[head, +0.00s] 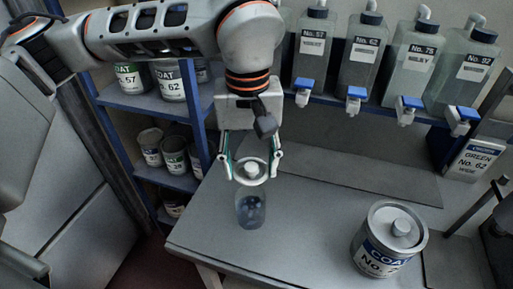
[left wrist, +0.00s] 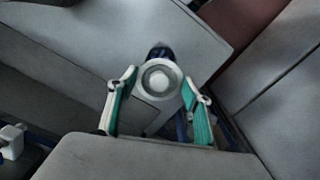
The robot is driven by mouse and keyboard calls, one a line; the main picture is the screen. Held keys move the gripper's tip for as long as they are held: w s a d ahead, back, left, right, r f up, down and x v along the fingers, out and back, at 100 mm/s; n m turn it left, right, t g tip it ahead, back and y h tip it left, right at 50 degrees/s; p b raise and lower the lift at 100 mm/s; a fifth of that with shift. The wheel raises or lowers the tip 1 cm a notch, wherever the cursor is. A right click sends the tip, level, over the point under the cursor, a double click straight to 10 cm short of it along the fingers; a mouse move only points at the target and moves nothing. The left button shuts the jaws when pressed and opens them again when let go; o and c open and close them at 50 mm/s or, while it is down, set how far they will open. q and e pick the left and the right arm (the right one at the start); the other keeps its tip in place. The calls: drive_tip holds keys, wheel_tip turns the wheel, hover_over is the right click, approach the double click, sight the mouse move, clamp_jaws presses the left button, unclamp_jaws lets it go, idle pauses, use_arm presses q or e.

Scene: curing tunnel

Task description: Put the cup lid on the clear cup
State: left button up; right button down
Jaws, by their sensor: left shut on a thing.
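The cup lid (head: 251,181) is a pale round disc with a raised white middle. My left gripper (head: 252,168) is shut on it, one finger at each side. In the left wrist view the lid (left wrist: 148,83) sits between the green-padded fingertips of my left gripper (left wrist: 160,88). The clear cup (head: 250,211), bluish and see-through, stands on the grey table just below the lid in the head view. Part of the cup (left wrist: 160,50) shows past the lid in the left wrist view. Whether lid and cup touch is unclear. My right gripper is not seen.
A large lidded paint can (head: 378,262) stands at the table's right. Several dispenser bottles (head: 410,62) with blue-topped taps line a rail at the back. A blue shelf (head: 165,180) with cans is at left. The table (head: 310,215) between cup and can is clear.

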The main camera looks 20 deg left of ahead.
sight(250, 179)
use_arm(q)
drive_tip(key=shift+s+f, duration=0.1)
drive_tip(key=shift+s, duration=0.15)
drive_tip(key=shift+s+f+b, duration=0.1)
drive_tip(key=shift+f+b, duration=0.15)
drive_tip(key=shift+b, duration=0.05)
wheel_tip(250, 179, down, 3)
drive_tip(key=shift+r+b, duration=0.1)
drive_tip(key=shift+b, duration=0.9)
drive_tip(key=shift+f, duration=0.4)
drive_tip(key=shift+f+b, duration=0.55)
drive_tip(key=shift+f, duration=0.35)
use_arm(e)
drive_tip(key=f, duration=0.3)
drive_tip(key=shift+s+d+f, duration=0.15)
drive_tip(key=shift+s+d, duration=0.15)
use_arm(q)
drive_tip(key=shift+f, duration=0.15)
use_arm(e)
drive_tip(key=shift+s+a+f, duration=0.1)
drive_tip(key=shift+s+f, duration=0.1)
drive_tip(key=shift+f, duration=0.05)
use_arm(q)
drive_tip(key=shift+f, duration=0.15)
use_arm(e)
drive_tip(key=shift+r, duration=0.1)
